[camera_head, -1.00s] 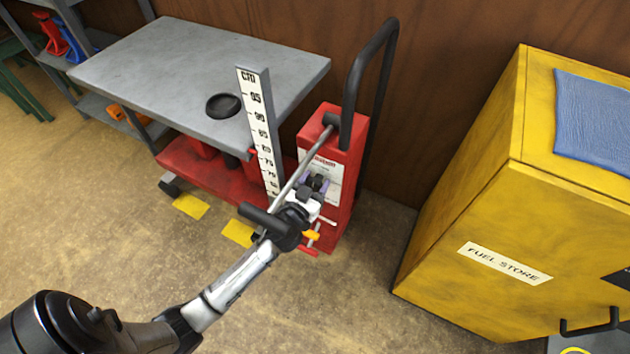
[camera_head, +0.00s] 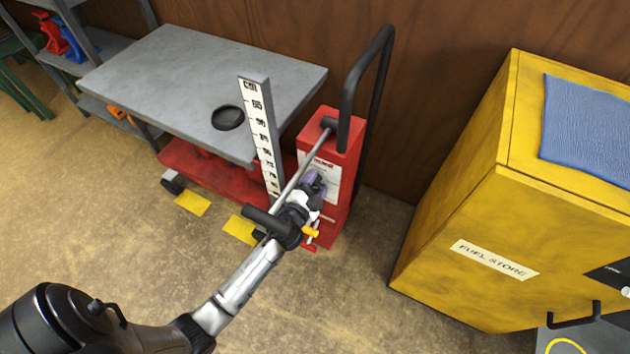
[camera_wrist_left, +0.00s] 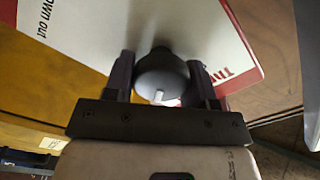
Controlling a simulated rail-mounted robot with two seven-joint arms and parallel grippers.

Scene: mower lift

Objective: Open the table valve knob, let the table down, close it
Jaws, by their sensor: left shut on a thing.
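The lift table has a grey top (camera_head: 200,75) standing raised over a red base (camera_head: 215,172). A white scale (camera_head: 261,125) stands upright at its near edge. The red pump box (camera_head: 346,165) with a white label is at its right end. My left gripper (camera_head: 316,184) is at the front face of this box. In the left wrist view its two fingers (camera_wrist_left: 160,82) are shut on a dark round valve knob (camera_wrist_left: 163,68) with a small white mark. The knob is hidden behind the gripper in the head view. My right gripper is not in view.
A bar with a black grip (camera_head: 270,225) crosses in front of the box, close to my left wrist. A black push handle (camera_head: 370,75) rises behind the box. A yellow fuel cabinet (camera_head: 470,215) stands to the right. Yellow floor marks (camera_head: 192,203) lie before the table; the floor there is clear.

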